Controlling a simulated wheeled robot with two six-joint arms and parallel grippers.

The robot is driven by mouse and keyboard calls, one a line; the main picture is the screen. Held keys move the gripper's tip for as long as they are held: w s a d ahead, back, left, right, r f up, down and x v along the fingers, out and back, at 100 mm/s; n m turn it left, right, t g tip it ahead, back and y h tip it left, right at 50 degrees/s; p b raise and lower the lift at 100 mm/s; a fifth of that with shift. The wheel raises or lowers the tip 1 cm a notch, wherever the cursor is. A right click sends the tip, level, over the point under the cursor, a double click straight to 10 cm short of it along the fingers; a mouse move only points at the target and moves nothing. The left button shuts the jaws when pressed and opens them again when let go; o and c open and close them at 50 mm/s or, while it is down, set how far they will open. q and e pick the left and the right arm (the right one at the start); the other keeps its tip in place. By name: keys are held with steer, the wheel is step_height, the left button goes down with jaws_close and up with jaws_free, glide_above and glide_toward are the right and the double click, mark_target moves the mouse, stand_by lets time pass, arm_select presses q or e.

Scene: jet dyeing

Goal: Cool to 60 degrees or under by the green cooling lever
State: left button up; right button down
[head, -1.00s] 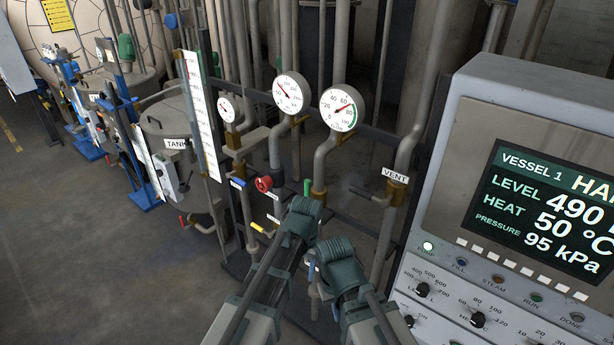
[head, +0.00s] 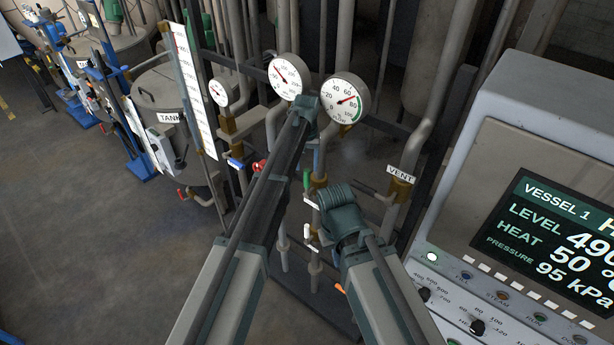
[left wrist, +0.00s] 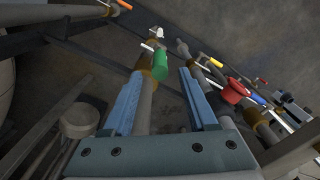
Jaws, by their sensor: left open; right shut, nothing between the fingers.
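The green cooling lever (head: 306,181) stands upright on the piping below the gauges. It also shows in the left wrist view (left wrist: 160,65), just ahead of and between my fingertips. My left gripper (head: 311,120) is above the lever in the head view. Its two blue fingers (left wrist: 161,80) are apart, with nothing clamped. I cannot tell whether a finger touches the lever. My right gripper (head: 340,205) is shut and empty, lower and to the right of the lever. The vessel display (head: 560,230) reads heat 50 °C and pressure 95 kPa; the level number is cut off.
Round gauges (head: 346,98) sit above the lever. A red valve (left wrist: 235,91), a blue handle (head: 236,163) and other coloured handles are close by. Pipes crowd the area. The control panel (head: 485,180) stands at right; open floor (head: 90,230) lies at left.

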mark_target(307, 179)
arm_select(q)
steer(key=shift+w+f+b, duration=0.1)
steer(key=shift+f+b, duration=3.6)
steer(key=shift+f, duration=0.15)
jaws_close()
